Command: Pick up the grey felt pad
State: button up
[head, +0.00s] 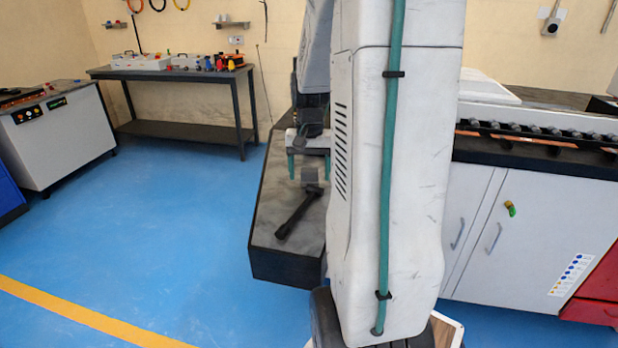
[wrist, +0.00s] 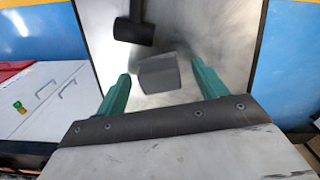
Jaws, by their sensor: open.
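The grey felt pad (wrist: 158,75) shows in the wrist view as a small grey block-like piece on a metal-topped surface (wrist: 185,25). It appears between the two green fingers of my gripper (wrist: 161,70), which are apart with nothing held. In the head view, the pad (head: 310,174) is small and lies just below my gripper (head: 308,168), partly in line with the fingers. I cannot tell the exact height gap between the fingertips and the pad.
A black mallet (head: 298,212) lies on the same surface close to the pad; its head (wrist: 133,32) shows in the wrist view. A grey cabinet (head: 515,235) stands at right. A dark workbench (head: 180,74) stands at the back. The blue floor at left is clear.

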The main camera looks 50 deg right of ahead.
aim_at(311, 170)
jog(key=shift+f, duration=0.25)
jog(key=c, duration=1.1)
jog(key=shift+r, duration=0.2)
jog(key=shift+r, duration=0.25)
jog(key=r, duration=0.3)
jog(key=shift+s, duration=0.25)
jog(key=s, duration=1)
jog(key=s+a+r, duration=0.1)
jog(key=s, duration=0.4)
jog(key=shift+s+a+r, duration=0.1)
jog(key=shift+s, duration=0.2)
jog(key=shift+o, duration=0.6)
jog(key=shift+w, duration=0.1)
